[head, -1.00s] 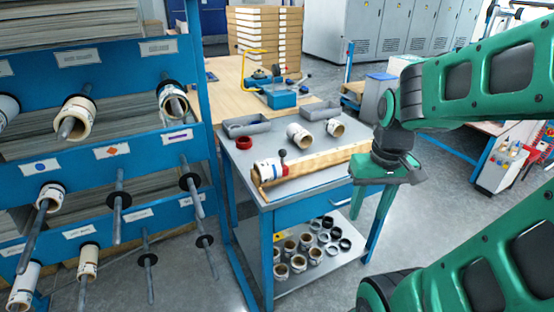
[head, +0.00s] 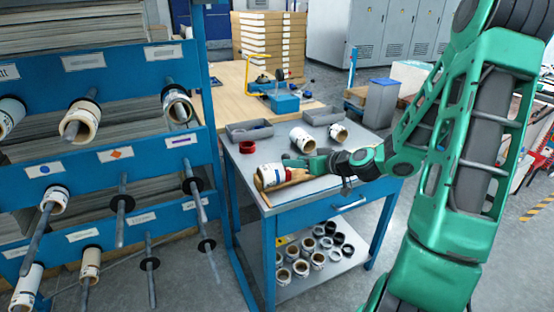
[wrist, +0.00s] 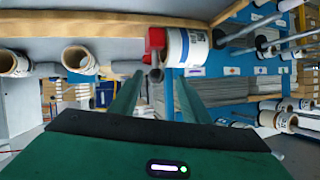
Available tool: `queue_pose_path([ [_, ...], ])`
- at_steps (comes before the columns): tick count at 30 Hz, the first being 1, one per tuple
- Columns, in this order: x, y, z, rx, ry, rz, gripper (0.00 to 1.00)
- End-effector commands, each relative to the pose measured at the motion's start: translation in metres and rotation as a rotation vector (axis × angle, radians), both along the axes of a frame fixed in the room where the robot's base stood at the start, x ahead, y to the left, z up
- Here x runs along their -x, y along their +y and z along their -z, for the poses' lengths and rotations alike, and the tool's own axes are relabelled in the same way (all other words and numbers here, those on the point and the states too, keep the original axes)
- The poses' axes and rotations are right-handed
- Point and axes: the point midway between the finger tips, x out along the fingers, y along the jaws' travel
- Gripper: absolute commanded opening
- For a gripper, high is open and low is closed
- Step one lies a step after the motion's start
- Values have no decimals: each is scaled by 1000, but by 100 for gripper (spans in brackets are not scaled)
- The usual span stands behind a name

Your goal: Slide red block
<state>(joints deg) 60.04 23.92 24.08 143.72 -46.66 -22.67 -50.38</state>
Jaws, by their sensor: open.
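The red block (wrist: 155,42) shows in the wrist view, with a dark round knob, close against a white printed roll (wrist: 186,47). In the head view the white roll (head: 269,177) lies on a wooden trough (head: 300,175) on the blue bench, and my gripper and wrist largely hide the red block. My gripper (wrist: 157,84) is open, its two green fingers apart on either side of the knob in the picture. In the head view my gripper (head: 288,160) is just right of the roll. I cannot tell whether the fingers touch the block.
A red ring (head: 247,147), loose rolls (head: 302,139) and grey trays (head: 249,130) share the bench top. A blue rack (head: 110,160) with rolls on rods stands left. Several rolls and rings lie on the lower shelf (head: 320,277). Open floor lies right.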

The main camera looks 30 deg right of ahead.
Motion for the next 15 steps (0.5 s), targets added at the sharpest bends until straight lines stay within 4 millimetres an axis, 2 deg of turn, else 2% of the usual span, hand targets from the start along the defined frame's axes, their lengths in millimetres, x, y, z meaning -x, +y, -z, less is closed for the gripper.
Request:
queue_pose_path([
  [3,-6,-5,-4,-14,-34,19,43],
  [8,-17,-2,-1,-14,-41,19,43],
  [15,-53,9,14,-14,-39,18,43],
])
